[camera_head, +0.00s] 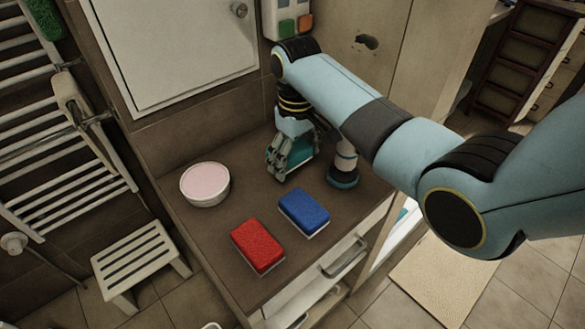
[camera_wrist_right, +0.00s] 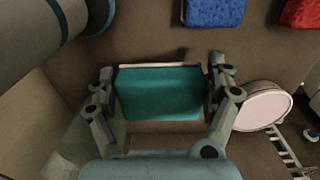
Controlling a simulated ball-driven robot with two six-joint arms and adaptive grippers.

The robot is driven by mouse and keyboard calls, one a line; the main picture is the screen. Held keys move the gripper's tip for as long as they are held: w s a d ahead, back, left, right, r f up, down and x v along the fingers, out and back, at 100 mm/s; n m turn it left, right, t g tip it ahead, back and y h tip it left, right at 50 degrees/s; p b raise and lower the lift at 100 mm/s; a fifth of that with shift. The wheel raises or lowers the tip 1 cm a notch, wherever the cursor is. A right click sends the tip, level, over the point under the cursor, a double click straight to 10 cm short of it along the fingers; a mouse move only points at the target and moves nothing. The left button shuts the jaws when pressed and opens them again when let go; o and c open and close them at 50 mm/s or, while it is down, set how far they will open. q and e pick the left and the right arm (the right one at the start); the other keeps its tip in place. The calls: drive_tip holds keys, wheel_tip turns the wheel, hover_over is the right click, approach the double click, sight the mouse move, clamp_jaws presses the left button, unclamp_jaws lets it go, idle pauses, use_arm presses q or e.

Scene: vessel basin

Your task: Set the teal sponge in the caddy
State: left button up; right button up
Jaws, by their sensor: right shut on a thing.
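The teal sponge (camera_head: 300,158) is between the fingers of my right gripper (camera_head: 283,165), at the back of the brown counter. In the wrist view the teal sponge (camera_wrist_right: 160,94) spans the gap between both fingers of my right gripper (camera_wrist_right: 160,90), with a pale edge along its far side. The gripper is shut on it. I cannot tell whether the sponge touches the counter. A white holder (camera_head: 284,8) with a green and an orange block is on the wall at the top; I cannot tell if it is the caddy. My left gripper is not in view.
A blue sponge (camera_head: 304,212) and a red sponge (camera_head: 257,245) lie on the counter (camera_head: 215,228) in front. A round pink-topped dish (camera_head: 205,184) is at left. A white bottle-like thing with a teal base (camera_head: 343,165) stands close right of the gripper.

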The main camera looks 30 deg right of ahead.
sight(296, 179)
wheel_tip(296, 179, down, 4)
drive_tip(key=shift+w, duration=0.1)
drive_tip(key=shift+f, duration=0.2)
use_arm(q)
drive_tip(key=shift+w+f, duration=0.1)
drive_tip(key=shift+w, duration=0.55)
use_arm(e)
drive_tip(key=shift+f, duration=0.15)
drive_tip(key=o, duration=0.6)
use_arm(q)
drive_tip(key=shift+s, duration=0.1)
use_arm(e)
drive_tip(key=shift+o, duration=0.5)
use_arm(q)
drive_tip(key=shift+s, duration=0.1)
